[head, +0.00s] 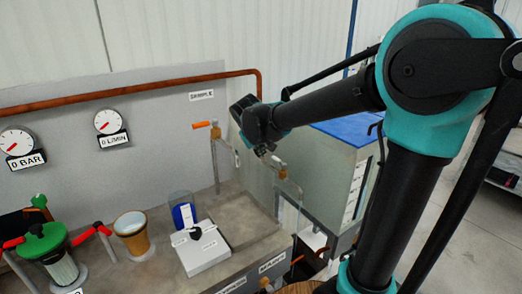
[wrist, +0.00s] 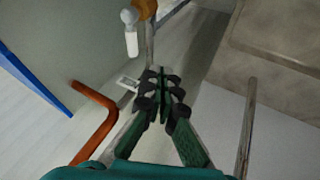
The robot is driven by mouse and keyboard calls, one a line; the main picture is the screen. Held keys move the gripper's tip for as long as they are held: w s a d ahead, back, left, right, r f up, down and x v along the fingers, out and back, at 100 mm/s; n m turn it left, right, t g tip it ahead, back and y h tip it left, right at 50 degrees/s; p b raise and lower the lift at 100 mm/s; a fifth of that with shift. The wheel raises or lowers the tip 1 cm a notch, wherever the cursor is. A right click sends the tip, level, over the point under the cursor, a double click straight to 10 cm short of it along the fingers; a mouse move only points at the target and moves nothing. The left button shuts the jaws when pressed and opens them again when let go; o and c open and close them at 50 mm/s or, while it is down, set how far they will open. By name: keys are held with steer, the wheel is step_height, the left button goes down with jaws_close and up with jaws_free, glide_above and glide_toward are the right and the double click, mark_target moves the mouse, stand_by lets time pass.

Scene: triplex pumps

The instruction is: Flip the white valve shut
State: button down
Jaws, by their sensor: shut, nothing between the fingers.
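The white valve shows in the wrist view as a short white handle (wrist: 131,34) on a brass body, at the top and beyond my fingertips. In the head view its brass body (head: 282,172) sits on top of a thin pipe at the tank's edge, with a small white part beside it. My gripper (wrist: 160,88) is shut and empty, its green fingers with black pads together. A gap shows between fingertips and handle in the wrist view. In the head view my gripper (head: 264,150) hangs just above and left of the valve, and I cannot tell whether they touch.
An orange-handled valve (head: 203,124) stands on a pipe behind, under the SAMPLE sign (head: 201,95). An orange bent bar (wrist: 96,105) lies left of my fingers in the wrist view. A white box (head: 203,254) sits on the bench.

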mark_target(276, 160)
steer(key=w+d+f, duration=0.4)
steer(key=w+f, duration=0.1)
